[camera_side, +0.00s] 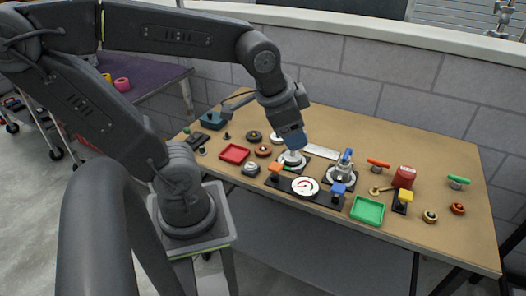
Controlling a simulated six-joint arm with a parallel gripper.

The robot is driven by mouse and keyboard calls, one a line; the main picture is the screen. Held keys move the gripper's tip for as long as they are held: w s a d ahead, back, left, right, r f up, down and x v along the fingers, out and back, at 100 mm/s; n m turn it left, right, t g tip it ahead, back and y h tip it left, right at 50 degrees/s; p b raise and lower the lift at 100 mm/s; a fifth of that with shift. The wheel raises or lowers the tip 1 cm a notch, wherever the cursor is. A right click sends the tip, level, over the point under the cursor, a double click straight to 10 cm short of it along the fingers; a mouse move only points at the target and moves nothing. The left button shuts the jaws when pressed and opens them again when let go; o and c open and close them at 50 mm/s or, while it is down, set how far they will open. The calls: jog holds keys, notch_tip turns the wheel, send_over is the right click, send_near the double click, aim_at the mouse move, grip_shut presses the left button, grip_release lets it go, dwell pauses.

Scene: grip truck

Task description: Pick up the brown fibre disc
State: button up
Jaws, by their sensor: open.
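A small brown disc (264,151), which looks like the fibre disc, lies flat on the wooden table left of my gripper. A dark disc (253,136) and a pale disc (277,138) lie just behind it. My gripper (293,154) points down, to the right of the brown disc and apart from it. It is open, low over a whitish round fitting on a dark plate. Its fingertips are small and hard to make out against that fitting. The brown disc is in plain view.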

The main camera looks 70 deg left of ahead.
jog(key=w+a+f+m+g+y, duration=0.2)
jog(key=w+a+f+m, duration=0.15)
jog(key=a, duration=0.35)
jog(key=m+g+y, duration=0.1)
jog(key=m+g, duration=0.2)
jog(key=m, duration=0.8)
send_near(265, 148)
jog(key=shift+s+d+f, duration=0.15)
jog(key=shift+d+f, duration=0.05)
jog(key=shift+f, duration=0.4)
jog(key=shift+s+d+f, duration=0.15)
jog(key=shift+s+f, duration=0.05)
jog(key=shift+f, duration=0.35)
jog(key=shift+x, duration=3)
jog(key=shift+s, duration=0.1)
jog(key=shift+r, duration=0.1)
jog(key=c, duration=0.6)
jog(key=shift+o, duration=0.2)
